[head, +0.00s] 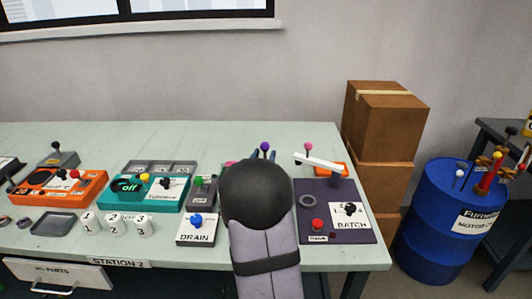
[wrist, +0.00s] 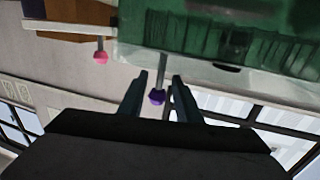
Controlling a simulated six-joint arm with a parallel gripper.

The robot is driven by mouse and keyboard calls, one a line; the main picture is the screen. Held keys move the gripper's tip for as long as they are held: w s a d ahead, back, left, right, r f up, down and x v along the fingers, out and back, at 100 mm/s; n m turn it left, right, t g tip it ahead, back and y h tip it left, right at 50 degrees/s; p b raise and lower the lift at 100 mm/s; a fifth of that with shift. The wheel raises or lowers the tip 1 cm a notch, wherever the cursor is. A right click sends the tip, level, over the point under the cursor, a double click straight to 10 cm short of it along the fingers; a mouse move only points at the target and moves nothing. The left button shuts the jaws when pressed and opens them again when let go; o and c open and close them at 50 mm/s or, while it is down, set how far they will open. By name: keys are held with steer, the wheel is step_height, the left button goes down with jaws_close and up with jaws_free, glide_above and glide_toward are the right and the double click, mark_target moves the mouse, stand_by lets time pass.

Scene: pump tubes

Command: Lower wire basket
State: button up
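No wire basket can be made out for certain. A lever with a purple knob (head: 265,147) stands behind my arm near the table's right end. In the wrist view the purple knob (wrist: 157,98) and its grey stem show between the fingers of my gripper (wrist: 163,88). The fingers are apart, with a gap visible around the stem, so my gripper is open. A green box-like body with dark vertical ribs (wrist: 225,45) fills the upper part of the wrist view. In the head view my arm hides most of my gripper and the lever's base.
A pink-knobbed lever (head: 308,146) stands just right of the purple one, beside a white bar (head: 320,162). A BATCH panel (head: 350,213) lies right of my arm, a DRAIN box (head: 196,228) left. Cardboard boxes (head: 385,125) and a blue barrel (head: 430,225) stand beyond the table.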

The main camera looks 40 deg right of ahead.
steer(key=shift+v, duration=0.85)
steer(key=shift+c, duration=0.7)
steer(key=c, duration=0.5)
steer(key=shift+a+r, duration=0.1)
steer(key=shift+r, duration=0.05)
jaws_close()
steer(key=shift+a+r+m+p, duration=0.2)
steer(key=shift+a+m+p, duration=0.1)
steer(key=shift+p, duration=0.4)
steer(key=s+a+r+m+g+p, duration=0.2)
steer(key=a+r+m+g+p, duration=0.6)
steer(key=r+p, duration=0.3)
steer(key=m+p, duration=0.1)
steer(key=p, duration=0.1)
steer(key=shift+a+m+g+p, duration=0.3)
steer(key=shift+a+m+p, duration=0.05)
steer(key=shift+m, duration=0.05)
